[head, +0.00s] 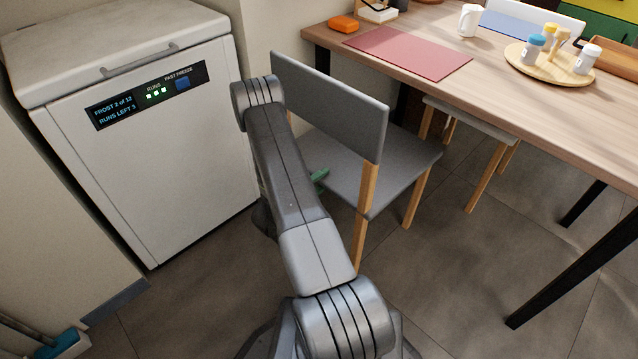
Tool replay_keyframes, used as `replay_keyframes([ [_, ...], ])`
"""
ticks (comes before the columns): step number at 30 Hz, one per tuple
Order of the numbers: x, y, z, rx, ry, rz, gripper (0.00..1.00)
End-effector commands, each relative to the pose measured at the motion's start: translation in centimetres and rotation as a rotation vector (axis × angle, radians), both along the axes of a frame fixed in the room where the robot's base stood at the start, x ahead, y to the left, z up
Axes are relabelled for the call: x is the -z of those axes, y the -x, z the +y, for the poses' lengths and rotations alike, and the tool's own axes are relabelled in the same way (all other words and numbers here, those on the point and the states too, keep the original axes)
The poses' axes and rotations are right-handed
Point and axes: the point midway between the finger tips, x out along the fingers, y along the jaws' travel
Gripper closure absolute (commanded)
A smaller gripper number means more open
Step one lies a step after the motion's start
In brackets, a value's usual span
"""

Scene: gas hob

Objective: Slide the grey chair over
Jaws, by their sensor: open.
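The grey chair (328,100) stands upright in the middle of the head view, at the near side of the wooden table. It has a grey back panel, a grey seat (385,170) and light wooden legs. My arm crosses in front of its left side and hides part of the seat and legs. My gripper (318,179) is mostly hidden behind my arm; only a small green part that seems to be its tip shows, low by the chair's left side. I cannot tell whether it touches the chair.
A white chest freezer (170,150) stands close on the left. The wooden table (480,75) holds a red mat (408,52) and a round tray (520,65) with shakers. A second chair (480,122) is under the table. A black table leg (560,280) stands right; tiled floor between is clear.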

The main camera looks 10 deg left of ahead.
Motion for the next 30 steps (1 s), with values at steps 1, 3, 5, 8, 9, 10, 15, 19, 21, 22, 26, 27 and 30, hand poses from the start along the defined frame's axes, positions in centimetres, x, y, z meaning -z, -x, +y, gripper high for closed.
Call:
replay_keyframes([
  [1, 0.0, -0.16, -0.14, 0.0, 0.0, 0.0, 0.53],
  [3, -0.01, -0.27, -0.2, 0.0, 0.0, 0.0, 0.53],
  [5, -0.02, -0.3, -0.21, -0.001, 0.0, 0.0, 0.53],
  [8, -0.02, -0.28, -0.19, -0.001, 0.0, 0.0, 0.53],
  [9, -0.02, -0.28, -0.19, -0.001, -0.001, -0.001, 0.53],
  [10, -0.02, -0.27, -0.19, -0.001, -0.001, -0.001, 0.55],
  [15, -0.01, -0.26, -0.19, -0.001, -0.001, -0.001, 0.88],
  [19, 0.01, -0.25, -0.18, -0.001, 0.0, 0.0, 1.0],
  [21, 0.02, -0.24, -0.19, -0.001, -0.001, 0.001, 1.0],
  [22, 0.03, -0.24, -0.19, -0.001, -0.001, 0.001, 1.0],
  [26, 0.04, -0.24, -0.18, 0.0, -0.001, 0.001, 1.0],
  [27, 0.05, -0.23, -0.19, 0.0, -0.001, 0.001, 1.0],
  [30, 0.06, -0.22, -0.19, 0.0, -0.001, 0.001, 1.0],
])
